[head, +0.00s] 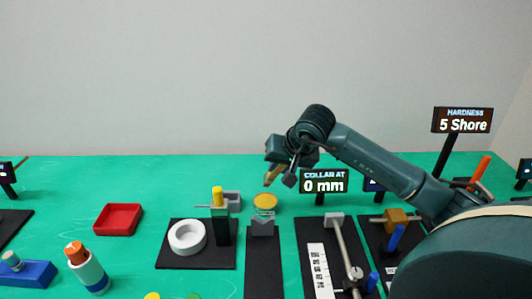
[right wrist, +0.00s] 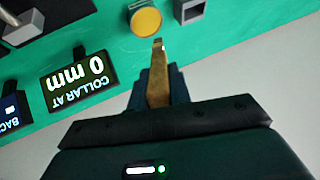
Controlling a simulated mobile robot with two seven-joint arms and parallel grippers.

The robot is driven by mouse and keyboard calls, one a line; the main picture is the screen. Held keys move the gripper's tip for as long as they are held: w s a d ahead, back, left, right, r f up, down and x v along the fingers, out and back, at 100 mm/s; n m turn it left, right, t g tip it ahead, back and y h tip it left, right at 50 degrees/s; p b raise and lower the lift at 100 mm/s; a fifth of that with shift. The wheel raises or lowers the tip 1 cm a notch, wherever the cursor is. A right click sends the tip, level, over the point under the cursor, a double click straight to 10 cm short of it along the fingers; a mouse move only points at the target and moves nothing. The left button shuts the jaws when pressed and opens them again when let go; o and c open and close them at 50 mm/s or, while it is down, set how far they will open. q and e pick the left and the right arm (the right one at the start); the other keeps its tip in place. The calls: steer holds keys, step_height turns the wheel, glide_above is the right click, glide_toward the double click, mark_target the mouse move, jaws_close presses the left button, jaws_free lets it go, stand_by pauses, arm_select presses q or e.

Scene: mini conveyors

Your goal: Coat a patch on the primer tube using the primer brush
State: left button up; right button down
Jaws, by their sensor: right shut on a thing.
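My right gripper (head: 275,172) is shut on the primer brush (head: 271,176), a tan, tapered piece. In the right wrist view the brush (right wrist: 158,80) sticks out from between the fingers of the gripper (right wrist: 158,92), with a small pale tip. A round yellow face (head: 265,201), apparently the end of the primer tube, sits on a grey V-shaped block (head: 262,226). The yellow face (right wrist: 146,21) also shows just beyond the brush tip in the right wrist view. The brush appears apart from it. The tube's length is not clearly visible. My left gripper is not in view.
A black base (head: 262,275) carries the V-block. A white ring (head: 187,237) and a yellow-topped post (head: 218,197) stand to its left, a red tray (head: 118,219) farther left. A "COLLAR AT 0 mm" sign (head: 323,181) stands right of the gripper. Open green table lies around the tray.

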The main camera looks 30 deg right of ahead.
mark_target(269, 177)
steer(key=shift+w, duration=0.35)
steer(key=shift+f, duration=0.2)
steer(key=shift+s+f+b, duration=0.15)
steer(key=shift+f+b, duration=0.2)
steer(key=shift+b, duration=0.1)
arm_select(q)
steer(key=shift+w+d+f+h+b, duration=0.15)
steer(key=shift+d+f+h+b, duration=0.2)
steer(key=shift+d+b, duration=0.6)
arm_select(e)
step_height(269, 177, down, 5)
steer(key=shift+r, duration=0.2)
arm_select(q)
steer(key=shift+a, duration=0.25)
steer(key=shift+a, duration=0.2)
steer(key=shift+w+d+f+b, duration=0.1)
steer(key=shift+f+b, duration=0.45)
steer(key=shift+b, duration=0.25)
arm_select(e)
steer(key=shift+f, duration=0.6)
